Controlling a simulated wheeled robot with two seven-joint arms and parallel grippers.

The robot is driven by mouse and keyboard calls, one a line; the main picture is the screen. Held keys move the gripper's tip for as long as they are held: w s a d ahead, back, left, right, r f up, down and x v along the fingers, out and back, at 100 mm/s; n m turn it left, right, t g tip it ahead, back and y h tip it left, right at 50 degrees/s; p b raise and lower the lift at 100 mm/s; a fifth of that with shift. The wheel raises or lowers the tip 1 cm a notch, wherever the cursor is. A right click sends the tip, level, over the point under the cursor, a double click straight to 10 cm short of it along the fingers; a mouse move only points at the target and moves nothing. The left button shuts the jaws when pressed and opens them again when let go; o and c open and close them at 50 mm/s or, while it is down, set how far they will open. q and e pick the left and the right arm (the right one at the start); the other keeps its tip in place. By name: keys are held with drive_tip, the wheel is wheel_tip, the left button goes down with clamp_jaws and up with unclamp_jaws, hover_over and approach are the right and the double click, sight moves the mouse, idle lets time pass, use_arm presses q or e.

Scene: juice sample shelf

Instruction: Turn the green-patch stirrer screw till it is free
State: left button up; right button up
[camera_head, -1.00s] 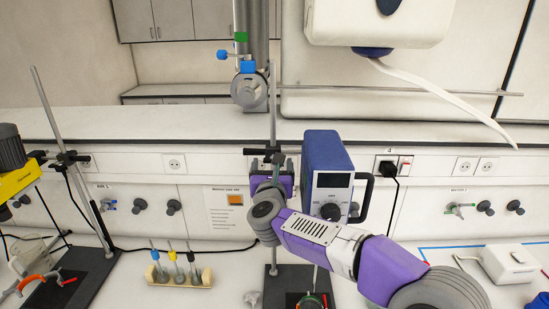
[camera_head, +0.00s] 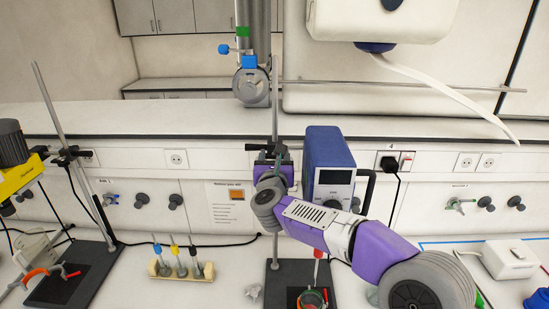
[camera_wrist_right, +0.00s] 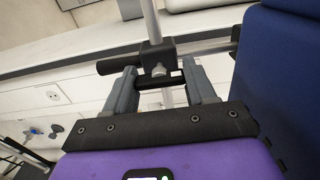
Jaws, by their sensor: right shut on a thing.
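The stirrer (camera_head: 328,147) is a blue box with a dark display on its front, held on an upright rod stand. The black clamp (camera_wrist_right: 157,57) joins it to the rod and shows closely in the right wrist view. My right gripper (camera_wrist_right: 161,82) is at this clamp, its two grey fingers on either side of the stirrer screw (camera_wrist_right: 160,83), which shows as a dark bar between them. The fingers are shut on the screw. In the head view my purple right wrist hides much of the screw and clamp. My left gripper is not in view.
Below the stirrer a vessel (camera_head: 312,298) with a red rod stands on the dark stand base. A wooden rack (camera_head: 180,270) with several coloured-top items stands left. Another stand (camera_head: 75,275) is at far left. A white box (camera_head: 510,259) lies right.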

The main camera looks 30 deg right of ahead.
drive_tip(key=shift+n, duration=0.3)
drive_tip(key=n+b, duration=0.1)
drive_tip(key=n, duration=0.1)
drive_tip(key=shift+n, duration=0.4)
drive_tip(key=n, duration=0.4)
drive_tip(key=shift+r+n, duration=0.1)
drive_tip(key=shift+n, duration=0.2)
drive_tip(key=n, duration=0.4)
drive_tip(key=n+p, duration=0.2)
drive_tip(key=n, duration=0.3)
drive_tip(key=shift+n, duration=0.4)
drive_tip(key=o, duration=1)
drive_tip(key=shift+o, duration=0.2)
drive_tip(key=b+v, duration=0.1)
drive_tip(key=v, duration=0.6)
drive_tip(key=shift+s, duration=0.3)
